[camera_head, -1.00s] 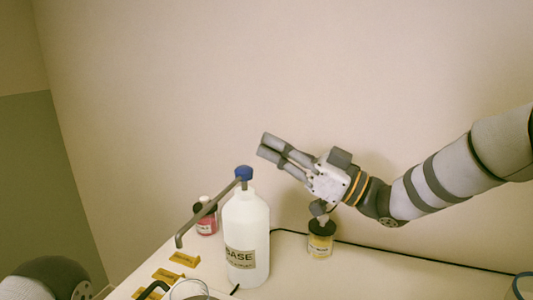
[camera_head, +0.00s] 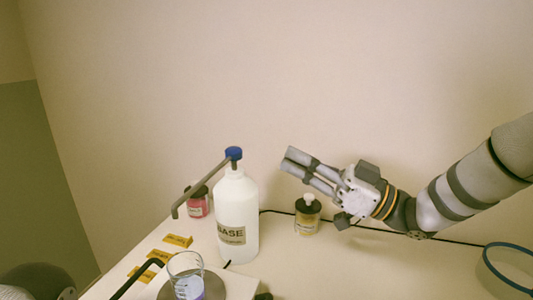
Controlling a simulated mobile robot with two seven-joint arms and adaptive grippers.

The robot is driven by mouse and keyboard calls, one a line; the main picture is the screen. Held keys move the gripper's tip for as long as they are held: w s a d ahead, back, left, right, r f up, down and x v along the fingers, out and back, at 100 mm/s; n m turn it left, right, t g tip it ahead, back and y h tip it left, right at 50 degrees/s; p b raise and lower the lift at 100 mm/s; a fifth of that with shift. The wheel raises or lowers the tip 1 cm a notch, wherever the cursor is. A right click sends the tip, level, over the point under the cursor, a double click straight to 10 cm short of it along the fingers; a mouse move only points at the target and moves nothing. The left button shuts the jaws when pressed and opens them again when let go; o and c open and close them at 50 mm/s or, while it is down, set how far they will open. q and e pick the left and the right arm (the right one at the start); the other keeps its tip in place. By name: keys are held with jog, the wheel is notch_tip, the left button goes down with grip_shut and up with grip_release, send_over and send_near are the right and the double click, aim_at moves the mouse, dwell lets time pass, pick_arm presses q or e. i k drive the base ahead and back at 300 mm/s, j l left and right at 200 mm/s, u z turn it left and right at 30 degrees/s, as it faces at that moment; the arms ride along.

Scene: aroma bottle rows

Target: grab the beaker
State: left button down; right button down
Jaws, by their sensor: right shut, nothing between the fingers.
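The beaker (camera_head: 186,272) is a clear glass with a bluish-purple content low in it. It shows at the bottom of the head view, standing on a round grey plate (camera_head: 222,284), and its base is cut near the frame's lower edge. My right gripper (camera_head: 288,162) is raised at the right, in front of the wall, well above and to the right of the beaker. Its fingers are shut with nothing between them. My left gripper is out of view; only a dark rounded part shows at the bottom left.
A tall white BASE bottle (camera_head: 238,215) with a blue cap and a long spout stands behind the beaker. A pink bottle (camera_head: 198,204) and a yellow bottle (camera_head: 307,218) stand farther back. Yellow labels (camera_head: 178,240) lie left. A blue-rimmed round vessel (camera_head: 508,266) is at the right.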

aim_at(185, 269)
jog(key=k, duration=1.35)
